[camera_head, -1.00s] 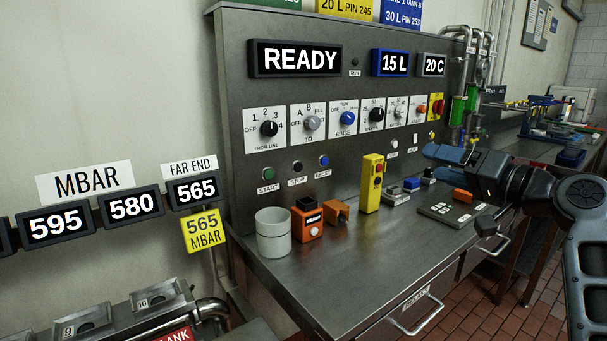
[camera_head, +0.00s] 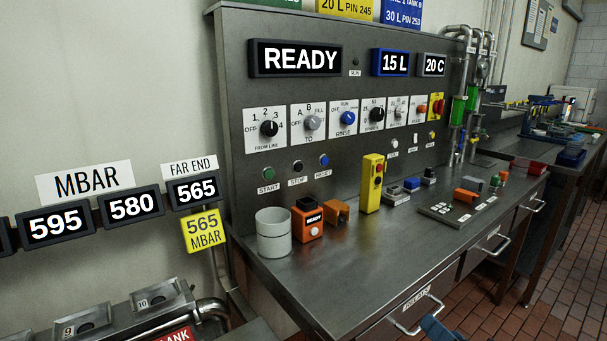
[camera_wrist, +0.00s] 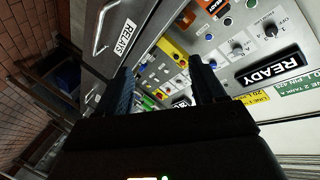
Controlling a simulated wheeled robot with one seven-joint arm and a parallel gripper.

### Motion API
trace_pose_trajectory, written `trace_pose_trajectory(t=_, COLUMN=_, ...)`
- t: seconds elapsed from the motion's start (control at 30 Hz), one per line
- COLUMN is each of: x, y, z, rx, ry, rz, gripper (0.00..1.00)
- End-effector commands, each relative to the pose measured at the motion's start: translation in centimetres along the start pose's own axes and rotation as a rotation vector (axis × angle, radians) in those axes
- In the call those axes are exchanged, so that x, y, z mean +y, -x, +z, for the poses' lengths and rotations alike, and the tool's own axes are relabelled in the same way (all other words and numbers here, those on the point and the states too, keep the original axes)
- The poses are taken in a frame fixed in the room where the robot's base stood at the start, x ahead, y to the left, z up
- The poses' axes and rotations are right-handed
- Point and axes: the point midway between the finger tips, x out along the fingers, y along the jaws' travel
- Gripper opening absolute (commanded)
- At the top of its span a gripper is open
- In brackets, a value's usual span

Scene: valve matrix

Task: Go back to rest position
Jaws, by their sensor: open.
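My gripper shows in the wrist view (camera_wrist: 165,88), its two dark fingers apart with nothing held between them. Beyond the fingers the wrist view shows the control panel and its bench, turned on their side. In the head view only a blue fingertip (camera_head: 440,328) shows at the bottom edge, in front of the bench's drawers and below the worktop. The rest of my arm is out of the head view. The steel control panel (camera_head: 225,120) reads READY on its display (camera_head: 295,58), with 15 L and 20 C beside it.
The steel worktop (camera_head: 345,245) carries a grey cup (camera_head: 273,232), an orange block (camera_head: 307,222), a yellow switch box (camera_head: 372,183) and a keypad (camera_head: 445,213). Drawer handles (camera_head: 418,316) stick out at the front. Red tiled floor (camera_head: 540,290) lies open at the right.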

Motion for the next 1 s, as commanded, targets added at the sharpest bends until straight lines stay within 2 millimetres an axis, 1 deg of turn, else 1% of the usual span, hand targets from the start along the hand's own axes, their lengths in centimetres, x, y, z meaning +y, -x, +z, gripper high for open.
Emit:
trace_pose_trajectory(t=0.03, x=0.8, y=1.8, z=2.1, rx=-0.002, ry=0.014, rz=0.032, gripper=0.69)
trace_pose_trajectory(t=0.1, x=1.5, y=4.1, z=4.1, rx=0.006, ry=0.042, rz=0.07, gripper=0.69)
trace_pose_trajectory(t=0.17, x=2.1, y=6.1, z=5.7, rx=0.012, ry=0.068, rz=0.101, gripper=0.69)
trace_pose_trajectory(t=0.2, x=2.4, y=7.5, z=6.6, rx=0.015, ry=0.087, rz=0.12, gripper=0.69)
trace_pose_trajectory(t=0.27, x=2.7, y=9.7, z=7.9, rx=0.02, ry=0.117, rz=0.147, gripper=0.69)
trace_pose_trajectory(t=0.3, x=2.8, y=11.2, z=8.7, rx=0.022, ry=0.138, rz=0.163, gripper=0.69)
trace_pose_trajectory(t=0.37, x=2.9, y=13.4, z=9.8, rx=0.024, ry=0.171, rz=0.185, gripper=0.69)
trace_pose_trajectory(t=0.4, x=2.9, y=14.9, z=10.4, rx=0.027, ry=0.193, rz=0.199, gripper=0.69)
trace_pose_trajectory(t=0.47, x=2.8, y=17.2, z=11.2, rx=0.029, ry=0.229, rz=0.217, gripper=0.69)
trace_pose_trajectory(t=0.5, x=2.7, y=18.8, z=11.7, rx=0.029, ry=0.253, rz=0.227, gripper=0.69)
trace_pose_trajectory(t=0.57, x=2.4, y=21.0, z=12.3, rx=0.029, ry=0.291, rz=0.24, gripper=0.69)
trace_pose_trajectory(t=0.7, x=1.2, y=26.2, z=13.0, rx=0.028, ry=0.382, rz=0.259, gripper=0.69)
trace_pose_trajectory(t=0.9, x=-1.4, y=32.9, z=12.9, rx=0.02, ry=0.515, rz=0.259, gripper=0.69)
trace_pose_trajectory(t=1.0, x=-2.8, y=35.4, z=12.4, rx=0.017, ry=0.571, rz=0.248, gripper=0.69)
